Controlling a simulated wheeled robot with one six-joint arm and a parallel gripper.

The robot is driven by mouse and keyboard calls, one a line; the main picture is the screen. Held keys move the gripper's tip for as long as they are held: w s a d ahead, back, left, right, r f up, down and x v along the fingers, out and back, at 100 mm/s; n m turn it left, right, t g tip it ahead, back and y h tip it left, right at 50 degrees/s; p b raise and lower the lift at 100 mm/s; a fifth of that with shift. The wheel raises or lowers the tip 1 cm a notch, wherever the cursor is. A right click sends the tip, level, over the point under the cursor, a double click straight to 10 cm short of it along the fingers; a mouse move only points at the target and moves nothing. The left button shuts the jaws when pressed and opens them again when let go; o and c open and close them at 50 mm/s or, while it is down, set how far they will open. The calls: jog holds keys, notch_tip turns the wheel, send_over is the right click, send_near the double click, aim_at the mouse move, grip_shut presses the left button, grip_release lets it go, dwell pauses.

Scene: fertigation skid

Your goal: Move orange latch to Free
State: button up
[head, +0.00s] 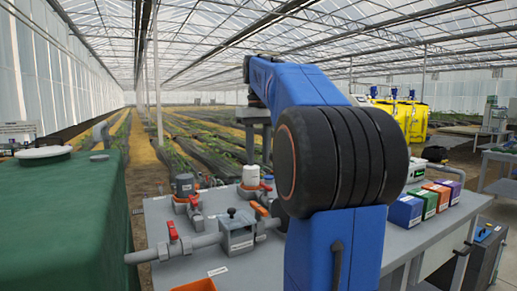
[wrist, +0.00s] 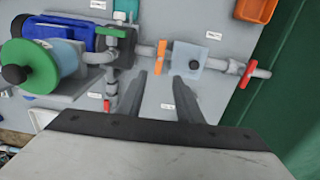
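The orange latch (head: 258,208) is a small lever on the pipe beside the grey box with a black knob in the head view. In the wrist view the orange latch (wrist: 161,53) stands upright in the picture, left of the pale filter box (wrist: 190,67). My gripper (wrist: 161,76) is open and empty, its two dark fingers apart. The latch shows just beyond the gap between the fingertips; I see no clear contact. My gripper is hidden behind my blue arm in the head view. The labels are too small to read.
A red valve handle (head: 172,230) sits on the same pipe, and a green tank (head: 65,215) stands at the left. A blue pump (wrist: 62,36) and a green-capped cylinder (wrist: 28,66) lie left in the wrist view. An orange tray (wrist: 255,10) is at the top.

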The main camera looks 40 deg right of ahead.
jog(key=shift+r, duration=1.15)
